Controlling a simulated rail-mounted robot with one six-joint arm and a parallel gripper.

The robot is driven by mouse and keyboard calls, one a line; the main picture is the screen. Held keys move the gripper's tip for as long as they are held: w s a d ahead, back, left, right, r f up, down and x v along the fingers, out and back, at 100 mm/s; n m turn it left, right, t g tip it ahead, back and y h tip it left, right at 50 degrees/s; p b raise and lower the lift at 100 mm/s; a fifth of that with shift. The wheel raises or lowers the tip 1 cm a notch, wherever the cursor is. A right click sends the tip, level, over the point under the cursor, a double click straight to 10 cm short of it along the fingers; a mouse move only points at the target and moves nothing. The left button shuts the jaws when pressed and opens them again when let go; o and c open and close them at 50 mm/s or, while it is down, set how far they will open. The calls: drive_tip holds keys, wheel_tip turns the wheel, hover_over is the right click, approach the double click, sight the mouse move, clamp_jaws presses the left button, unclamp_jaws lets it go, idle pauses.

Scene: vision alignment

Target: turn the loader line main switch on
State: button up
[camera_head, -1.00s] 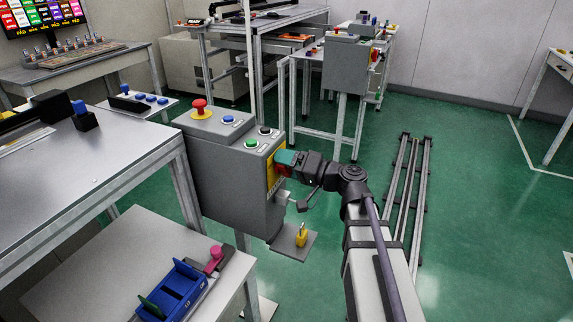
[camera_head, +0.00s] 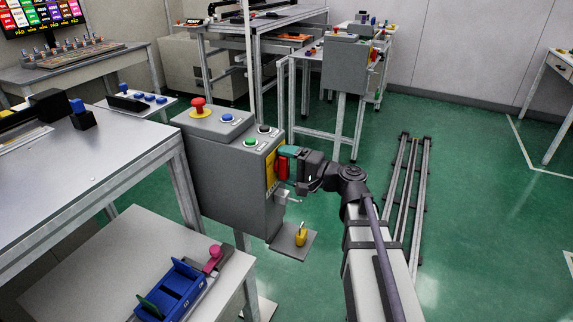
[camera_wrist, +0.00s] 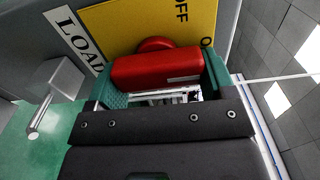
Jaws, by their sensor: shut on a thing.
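The main switch has a red handle (camera_wrist: 155,68) in front of a yellow plate (camera_wrist: 128,28) marked OFF, on the right side of the grey control box (camera_head: 222,176). In the head view the red handle (camera_head: 281,169) stands roughly upright. My gripper (camera_wrist: 160,80) has its green fingers on either side of the handle and is shut on it. In the head view my gripper (camera_head: 288,160) reaches the box from the right. A label starting "LOAD" (camera_wrist: 70,35) is beside the plate. The fingers hide the lower lettering on the plate.
A grey hasp-like bracket (camera_wrist: 55,85) sticks out beside the switch. A yellow padlock (camera_head: 301,236) stands on a small shelf (camera_head: 287,250) below. The box top carries a red emergency button (camera_head: 198,106) and several smaller buttons. Floor to the right is open around the rails (camera_head: 407,190).

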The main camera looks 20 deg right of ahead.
idle(0.3)
drive_tip(key=o, duration=0.9)
drive_tip(key=shift+d, duration=0.1)
drive_tip(key=v, duration=1)
drive_tip(key=shift+s+d, duration=0.2)
drive_tip(key=shift+s, duration=0.05)
